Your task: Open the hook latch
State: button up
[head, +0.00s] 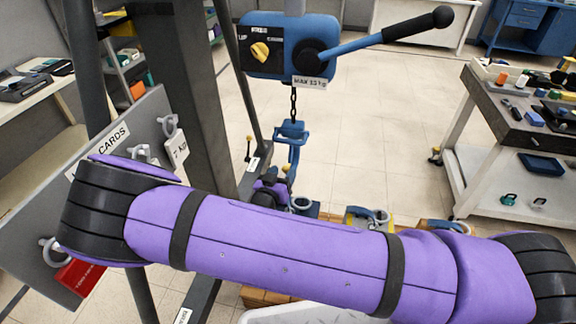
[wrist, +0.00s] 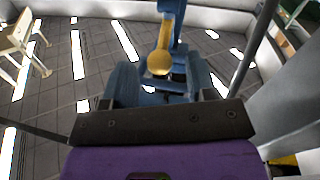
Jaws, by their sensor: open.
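The blue hook (head: 292,150) hangs on a dark chain below the blue hoist (head: 285,62). In the wrist view the blue hook (wrist: 174,18) stands upright ahead of my gripper. The yellow latch with its round knob (wrist: 160,63) is on its near side; a small yellow spot beside the hook in the head view (head: 287,168) looks like this knob. My gripper (wrist: 161,80) is open, with one blue-grey finger on each side of the knob. I see no finger touching the knob. In the head view my gripper (head: 268,192) is small and partly hidden behind my purple arm.
The hoist has a long lever (head: 385,40) and a yellow knob. A tool cart (head: 520,120) stands right. Blue and yellow items with rings (head: 367,217) sit below the hook, partly behind my arm.

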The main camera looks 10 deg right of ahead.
aim_at(288, 165)
jog(key=shift+x, duration=2.1)
grip_shut()
